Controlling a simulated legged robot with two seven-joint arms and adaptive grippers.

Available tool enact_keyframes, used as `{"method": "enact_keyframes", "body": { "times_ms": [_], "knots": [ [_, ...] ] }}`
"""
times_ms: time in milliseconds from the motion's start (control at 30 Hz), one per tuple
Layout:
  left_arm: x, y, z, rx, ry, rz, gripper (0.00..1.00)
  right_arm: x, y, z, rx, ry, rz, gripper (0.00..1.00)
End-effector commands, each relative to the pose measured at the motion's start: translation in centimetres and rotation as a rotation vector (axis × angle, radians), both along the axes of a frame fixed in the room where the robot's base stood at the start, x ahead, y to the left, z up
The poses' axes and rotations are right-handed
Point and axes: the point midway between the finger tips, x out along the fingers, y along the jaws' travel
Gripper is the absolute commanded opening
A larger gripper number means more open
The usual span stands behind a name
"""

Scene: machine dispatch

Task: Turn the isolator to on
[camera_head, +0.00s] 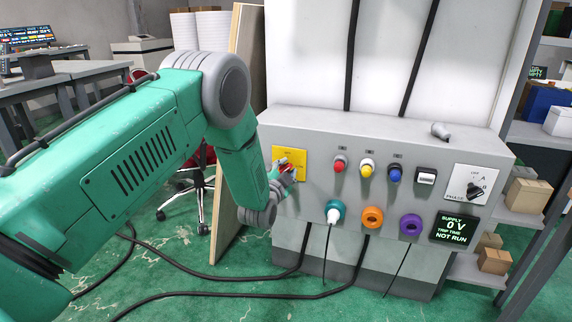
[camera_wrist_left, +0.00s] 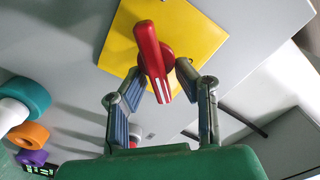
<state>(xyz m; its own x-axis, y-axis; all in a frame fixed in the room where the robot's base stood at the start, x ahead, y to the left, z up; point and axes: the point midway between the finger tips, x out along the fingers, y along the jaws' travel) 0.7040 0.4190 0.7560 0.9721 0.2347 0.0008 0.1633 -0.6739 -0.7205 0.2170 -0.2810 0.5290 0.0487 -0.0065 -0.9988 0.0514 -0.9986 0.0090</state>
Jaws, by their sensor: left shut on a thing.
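The isolator is a red rotary handle (camera_wrist_left: 152,60) on a yellow square plate (camera_head: 291,162), at the left end of the grey panel (camera_head: 330,125). In the left wrist view the yellow plate (camera_wrist_left: 205,40) fills the upper middle. My left gripper (camera_wrist_left: 158,92) is at the handle, with one finger on each side of its lower end, shut on it. In the head view my left gripper (camera_head: 283,175) covers part of the red handle. The display (camera_head: 454,229) reads SUPPLY 0 V, TRIP TIME NOT RUN. My right gripper is not in view.
The panel also carries red, yellow and blue knobs (camera_head: 367,168), a phase selector (camera_head: 476,190), and teal, orange and purple sockets (camera_head: 372,217). A white plug and cable hang from the teal socket. A wooden board (camera_head: 232,150) stands left of the panel. Cables lie on the green floor.

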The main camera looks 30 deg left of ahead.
Motion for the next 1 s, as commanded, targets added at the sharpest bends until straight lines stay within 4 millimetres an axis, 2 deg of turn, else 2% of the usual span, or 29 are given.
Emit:
{"method": "enact_keyframes", "body": {
  "times_ms": [233,600,1000],
  "knots": [
    [0.0,-0.6,-0.6,0.230,0.061,-0.007,0.00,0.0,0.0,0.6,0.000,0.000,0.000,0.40],
    [0.0,-0.8,-1.4,0.539,0.138,-0.009,0.00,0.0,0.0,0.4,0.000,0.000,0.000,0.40],
    [0.0,-0.8,-1.9,0.724,0.187,-0.009,0.00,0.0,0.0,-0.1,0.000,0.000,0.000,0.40]
  ]
}}
